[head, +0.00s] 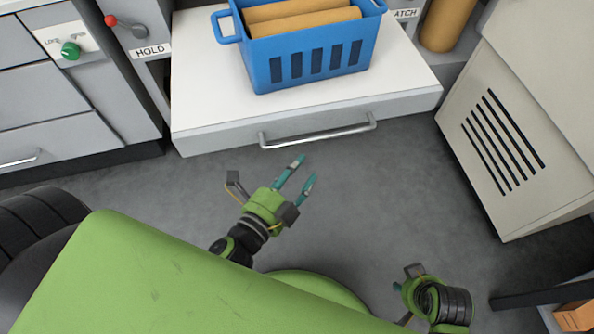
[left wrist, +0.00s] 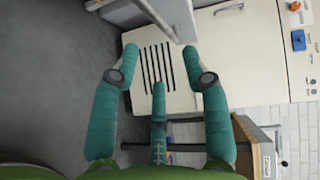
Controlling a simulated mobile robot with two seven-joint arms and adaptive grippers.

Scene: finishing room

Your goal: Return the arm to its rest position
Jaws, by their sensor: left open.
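My left gripper (head: 308,167) is in front of the drawer unit, above the grey floor, with its teal fingers apart and nothing between them. In the left wrist view its fingers (left wrist: 160,62) are spread, with a slotted pale cabinet seen beyond them. My right gripper (head: 400,288) is at the lower right of the head view. It is mostly hidden behind its own green and black wrist, so its fingers cannot be made out.
A blue basket (head: 318,80) holding brown rolls stands on the white drawer unit top (head: 208,98). A drawer handle (head: 318,133) faces my left gripper. The slotted cabinet (head: 500,130) stands at right. Open floor (head: 395,190) lies between. An orange-brown block (head: 575,316) is at lower right.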

